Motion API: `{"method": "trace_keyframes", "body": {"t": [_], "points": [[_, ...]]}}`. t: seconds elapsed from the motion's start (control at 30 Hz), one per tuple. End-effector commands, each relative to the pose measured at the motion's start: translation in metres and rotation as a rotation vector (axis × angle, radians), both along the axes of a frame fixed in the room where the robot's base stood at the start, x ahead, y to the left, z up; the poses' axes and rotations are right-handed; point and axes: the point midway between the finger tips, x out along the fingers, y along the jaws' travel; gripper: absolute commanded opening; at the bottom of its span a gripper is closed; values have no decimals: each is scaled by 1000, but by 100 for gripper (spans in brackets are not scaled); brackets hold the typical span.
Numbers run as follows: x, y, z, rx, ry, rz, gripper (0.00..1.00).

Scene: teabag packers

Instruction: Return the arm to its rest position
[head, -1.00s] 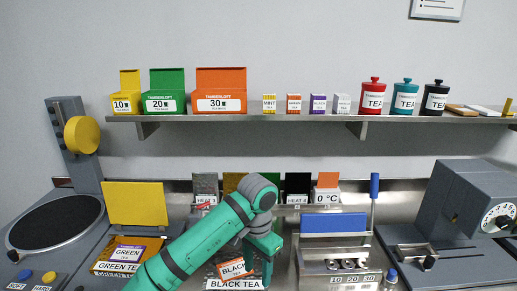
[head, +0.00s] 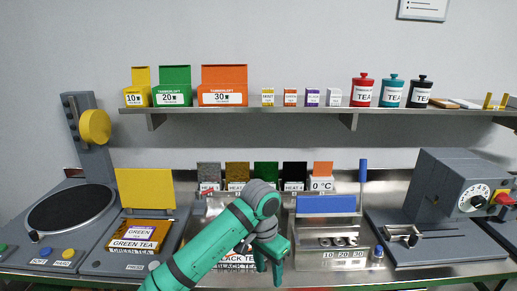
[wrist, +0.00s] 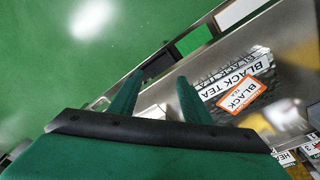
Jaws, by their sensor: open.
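My green arm reaches in from the bottom of the head view, and my gripper (head: 270,262) points down in front of the bench. In the wrist view my gripper (wrist: 155,95) has its two green fingers apart with nothing between them. A black tea bin (wrist: 232,80) with an orange-edged BLACK card lies to the right of the fingers in the wrist view, apart from them. In the head view the arm partly hides this bin and its label (head: 236,267).
A yellow-lidded green tea box (head: 140,235) and a round dark plate (head: 70,210) stand left. A blue-topped dispenser (head: 326,205) and a grey machine with a dial (head: 440,190) stand right. A shelf (head: 300,110) holds boxes and jars. Green floor (wrist: 60,60) is clear.

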Motion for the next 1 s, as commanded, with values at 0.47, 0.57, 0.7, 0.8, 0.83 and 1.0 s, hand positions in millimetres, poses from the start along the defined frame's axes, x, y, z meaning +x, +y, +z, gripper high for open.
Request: {"method": "trace_keyframes", "body": {"t": [0.47, 0.57, 0.7, 0.8, 0.83, 1.0], "points": [[5, -97, -31, -301, -106, -19, 44], [5, -127, -37, -408, -143, -9, 44], [4, -167, -41, -550, -194, 13, 44], [3, -191, -42, -645, -229, 38, 44], [2, -197, -43, -674, -238, 48, 44], [-1, -226, -44, -823, -295, 113, 44]]}}
